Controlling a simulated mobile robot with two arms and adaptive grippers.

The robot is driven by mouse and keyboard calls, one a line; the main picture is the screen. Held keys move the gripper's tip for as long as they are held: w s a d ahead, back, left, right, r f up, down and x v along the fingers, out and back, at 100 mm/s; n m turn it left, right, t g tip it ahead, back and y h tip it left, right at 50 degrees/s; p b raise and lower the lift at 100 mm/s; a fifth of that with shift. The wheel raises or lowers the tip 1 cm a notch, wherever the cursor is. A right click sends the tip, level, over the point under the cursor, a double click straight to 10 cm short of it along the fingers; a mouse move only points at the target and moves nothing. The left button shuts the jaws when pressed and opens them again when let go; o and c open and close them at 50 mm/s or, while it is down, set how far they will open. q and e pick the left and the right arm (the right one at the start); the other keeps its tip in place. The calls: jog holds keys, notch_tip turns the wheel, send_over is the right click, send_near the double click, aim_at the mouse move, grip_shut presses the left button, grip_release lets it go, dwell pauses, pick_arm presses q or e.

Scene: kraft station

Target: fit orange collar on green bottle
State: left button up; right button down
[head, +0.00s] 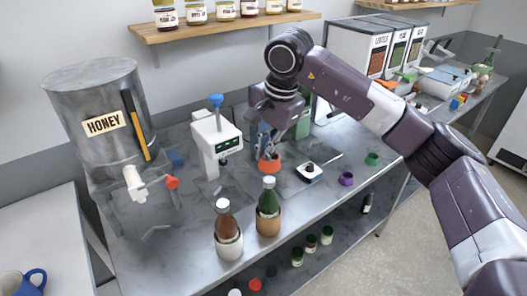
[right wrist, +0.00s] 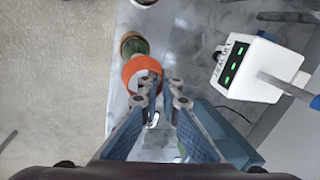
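The orange collar (head: 269,165) is a short ring below my right gripper (head: 270,138), behind the green bottle in the head view. In the right wrist view the collar (right wrist: 138,66) lies at the fingertips of my right gripper (right wrist: 163,88), and the left finger overlaps its edge. Whether the fingers clasp its wall, and whether it rests on the table, I cannot tell. The green bottle (head: 267,198) stands upright in a tan holder (head: 267,223) near the table's front edge. Its neck carries no collar. My left gripper is not in view.
A brown bottle (head: 223,220) in a white holder stands left of the green one. A white device (head: 215,140) with a blue knob is close to the gripper's left. A honey tank (head: 98,115) stands far left. Purple (head: 346,179) and green (head: 372,158) collars lie to the right.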

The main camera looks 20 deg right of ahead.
aim_at(264, 171)
jog(key=x, duration=0.1)
jog(key=b+x, duration=0.1)
jog(key=x, duration=0.1)
jog(key=shift+s+d+b, duration=0.15)
jog(key=shift+s+b, duration=0.2)
jog(key=shift+b, duration=0.05)
jog(key=shift+s+b+x, duration=0.2)
jog(key=shift+b+x, duration=0.6)
jog(key=shift+x, duration=0.25)
jog(key=shift+d+f, duration=0.15)
jog(key=shift+f, duration=0.05)
jog(key=shift+s, duration=0.1)
